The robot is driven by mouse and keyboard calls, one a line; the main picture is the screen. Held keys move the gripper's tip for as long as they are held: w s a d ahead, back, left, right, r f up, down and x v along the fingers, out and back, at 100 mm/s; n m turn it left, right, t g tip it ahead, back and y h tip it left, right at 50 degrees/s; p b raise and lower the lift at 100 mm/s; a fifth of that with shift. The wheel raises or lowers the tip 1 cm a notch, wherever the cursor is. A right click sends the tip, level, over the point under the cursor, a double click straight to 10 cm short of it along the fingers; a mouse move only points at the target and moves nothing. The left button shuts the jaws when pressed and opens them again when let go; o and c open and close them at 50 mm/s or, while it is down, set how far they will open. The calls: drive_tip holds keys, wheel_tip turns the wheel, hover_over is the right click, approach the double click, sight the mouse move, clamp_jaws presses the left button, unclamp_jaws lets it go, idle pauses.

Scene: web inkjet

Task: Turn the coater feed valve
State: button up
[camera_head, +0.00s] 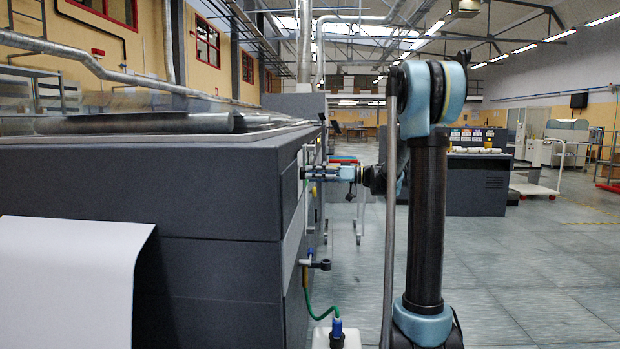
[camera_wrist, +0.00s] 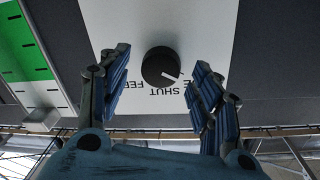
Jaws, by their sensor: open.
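A round black knob (camera_wrist: 161,66) with a white pointer mark sits on a white label plate (camera_wrist: 205,25) in the wrist view. Its mark points to the lower right of the picture. Upside-down lettering beside it reads SHUT and, partly hidden, FEE. My gripper (camera_wrist: 163,60) is open, one blue finger on each side of the knob. A gap shows on both sides; I cannot tell how far the tips are from the plate. In the head view my gripper (camera_head: 308,173) is at the side of the grey machine (camera_head: 215,190); the knob is hidden there.
A black-handled valve (camera_head: 318,264) sticks out lower on the machine's side, with a green hose (camera_head: 322,313) running to a white container (camera_head: 337,340) with a blue cap. A green and white panel (camera_wrist: 22,50) is beside the plate. Open floor (camera_head: 540,270) lies right.

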drive_tip(key=shift+a, duration=0.7)
drive_tip(key=shift+c, duration=0.3)
drive_tip(key=c, duration=1)
drive_tip(key=shift+w+m, duration=0.1)
drive_tip(key=shift+m, duration=0.3)
drive_tip(key=m, duration=1)
drive_tip(key=shift+d+r+m+h, duration=0.1)
drive_tip(key=shift+m+h, duration=0.2)
drive_tip(key=shift+h, duration=0.1)
drive_tip(key=shift+g, duration=0.3)
